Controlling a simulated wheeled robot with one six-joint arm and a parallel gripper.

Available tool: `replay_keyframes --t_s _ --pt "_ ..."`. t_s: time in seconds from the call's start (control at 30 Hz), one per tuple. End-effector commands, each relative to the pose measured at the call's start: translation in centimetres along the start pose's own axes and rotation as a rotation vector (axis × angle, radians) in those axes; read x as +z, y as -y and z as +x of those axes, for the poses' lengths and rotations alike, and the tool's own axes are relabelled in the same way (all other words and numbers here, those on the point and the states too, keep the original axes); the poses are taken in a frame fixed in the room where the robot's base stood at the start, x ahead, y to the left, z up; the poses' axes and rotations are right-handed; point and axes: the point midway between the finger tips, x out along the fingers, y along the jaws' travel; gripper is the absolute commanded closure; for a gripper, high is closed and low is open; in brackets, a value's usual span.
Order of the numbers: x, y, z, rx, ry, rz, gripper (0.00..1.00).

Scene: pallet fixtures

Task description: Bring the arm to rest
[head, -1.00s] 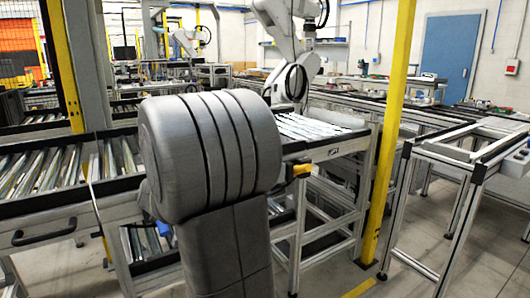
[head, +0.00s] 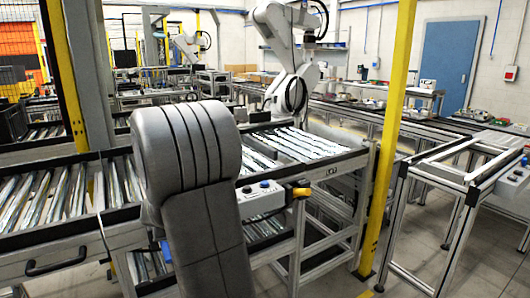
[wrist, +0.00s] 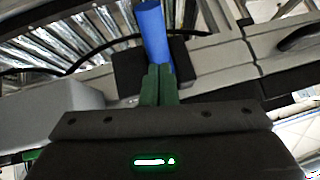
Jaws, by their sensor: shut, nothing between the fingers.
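My grey arm (head: 205,215) rises in the lower middle of the head view, its rounded joint in front of the roller conveyor. My gripper is hidden in that view. In the wrist view my gripper (wrist: 159,75) shows two green fingers pressed together, with nothing between them. A blue cylinder (wrist: 152,30) shows just past the fingertips; I cannot tell whether it touches them.
A roller conveyor (head: 50,237) runs behind my arm. A control box (head: 262,200) with buttons sits on its near side. A yellow post (head: 390,130) stands to the right, beside an aluminium frame table (head: 455,200). Open floor shows at lower right.

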Motion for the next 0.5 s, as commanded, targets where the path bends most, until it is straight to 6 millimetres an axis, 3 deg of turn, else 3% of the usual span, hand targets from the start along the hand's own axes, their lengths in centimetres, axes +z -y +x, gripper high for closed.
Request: replay_keyframes --t_s 0.5 --pt "-1.28 0.37 -0.73 0.016 0.112 0.016 1.00"
